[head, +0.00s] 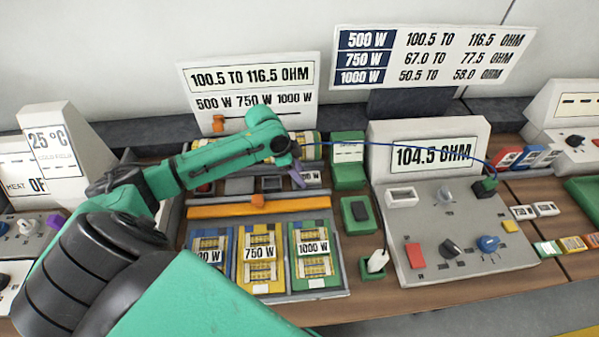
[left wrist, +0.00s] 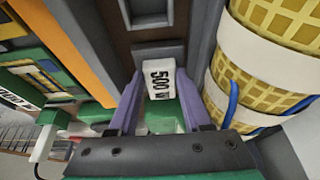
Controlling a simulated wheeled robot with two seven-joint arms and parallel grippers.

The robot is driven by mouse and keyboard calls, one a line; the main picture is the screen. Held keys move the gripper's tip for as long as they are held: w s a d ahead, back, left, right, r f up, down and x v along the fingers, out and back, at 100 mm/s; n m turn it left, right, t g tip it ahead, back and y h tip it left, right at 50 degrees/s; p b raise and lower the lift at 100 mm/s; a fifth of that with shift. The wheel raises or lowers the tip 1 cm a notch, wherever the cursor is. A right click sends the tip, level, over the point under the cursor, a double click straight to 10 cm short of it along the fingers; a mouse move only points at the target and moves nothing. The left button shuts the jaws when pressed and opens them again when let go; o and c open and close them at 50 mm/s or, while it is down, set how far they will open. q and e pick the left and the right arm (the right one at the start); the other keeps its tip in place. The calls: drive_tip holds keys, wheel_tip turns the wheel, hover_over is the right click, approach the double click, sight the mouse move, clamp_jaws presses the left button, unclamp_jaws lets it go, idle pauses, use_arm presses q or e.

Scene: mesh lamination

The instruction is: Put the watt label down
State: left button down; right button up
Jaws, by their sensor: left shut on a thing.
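The watt label, a small white piece reading 500 W (left wrist: 160,84), is between the two purple fingers of my left gripper (left wrist: 157,105). In the head view the label (head: 312,178) shows at the right end of a row of small compartments, beside my left gripper (head: 298,178). The gripper is shut on it. In the left wrist view the label's far end lies over a grey recess (left wrist: 160,50); I cannot tell whether it touches the bottom. My right gripper is not in view.
Below an orange bar (head: 260,207) stand bins marked 750 W (head: 260,252) and 1000 W (head: 313,248), and one partly hidden by my arm. A meter (head: 432,154) reads 104.5 OHM. A blue cable (head: 400,147) crosses behind.

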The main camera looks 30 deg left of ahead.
use_arm(q)
drive_tip(key=shift+c, duration=1.7)
unclamp_jaws()
drive_tip(key=v, duration=1.2)
drive_tip(key=shift+b, duration=0.45)
